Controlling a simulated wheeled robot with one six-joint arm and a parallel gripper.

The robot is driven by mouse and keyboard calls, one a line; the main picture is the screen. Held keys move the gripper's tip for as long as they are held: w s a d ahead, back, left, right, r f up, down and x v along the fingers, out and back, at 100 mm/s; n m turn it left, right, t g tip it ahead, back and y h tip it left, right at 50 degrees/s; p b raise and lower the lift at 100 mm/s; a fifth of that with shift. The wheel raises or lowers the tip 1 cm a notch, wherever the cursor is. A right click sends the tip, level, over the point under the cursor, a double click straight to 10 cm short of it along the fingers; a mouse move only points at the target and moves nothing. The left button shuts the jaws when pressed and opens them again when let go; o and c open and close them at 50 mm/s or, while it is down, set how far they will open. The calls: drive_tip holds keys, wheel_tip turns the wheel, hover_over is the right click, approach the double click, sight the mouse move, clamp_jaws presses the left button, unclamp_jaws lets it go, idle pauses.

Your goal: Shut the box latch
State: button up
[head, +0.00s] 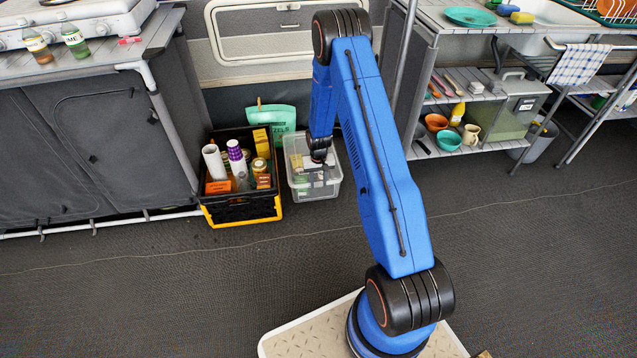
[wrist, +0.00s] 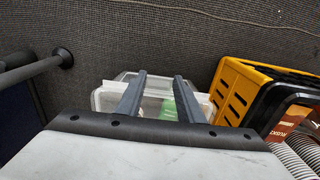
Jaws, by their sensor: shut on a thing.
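A clear plastic box (head: 330,186) stands on the floor at the middle of the head view, with small items showing through it. In the wrist view the box (wrist: 106,96) lies behind my fingers, with a pale rim and something green inside. My gripper (wrist: 160,76) has its two fingers over the box, tips at the rim farther from the camera. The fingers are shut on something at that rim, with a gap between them. The latch itself is too small to make out. In the head view my wrist hangs over the box and hides part of it.
A black and yellow crate (head: 243,209) full of bottles and packets stands close on the left of the box; it also shows in the wrist view (wrist: 238,88). A grey cabinet (head: 85,150) is farther left, shelves (head: 480,150) on the right. The floor (head: 160,290) in front is clear.

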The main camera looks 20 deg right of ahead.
drive_tip(key=shift+s+f, duration=0.1)
drive_tip(key=shift+s+t, duration=0.1)
drive_tip(key=shift+t, duration=0.2)
drive_tip(key=shift+w+f+t+h, duration=0.2)
drive_tip(key=shift+f+t+h, duration=0.45)
drive_tip(key=shift+f+t, duration=1.35)
drive_tip(key=shift+w+f+t+h, duration=0.15)
drive_tip(key=shift+f+t+h, duration=0.45)
drive_tip(key=shift+f+t, duration=1.4)
drive_tip(key=shift+w+f+t+h, duration=0.2)
drive_tip(key=shift+f+t+h, duration=0.45)
drive_tip(key=shift+f+t, duration=1.35)
drive_tip(key=shift+r, duration=0.2)
drive_tip(key=shift+c, duration=0.5)
drive_tip(key=o, duration=1.2)
drive_tip(key=shift+d, duration=0.1)
drive_tip(key=shift+c, duration=0.2)
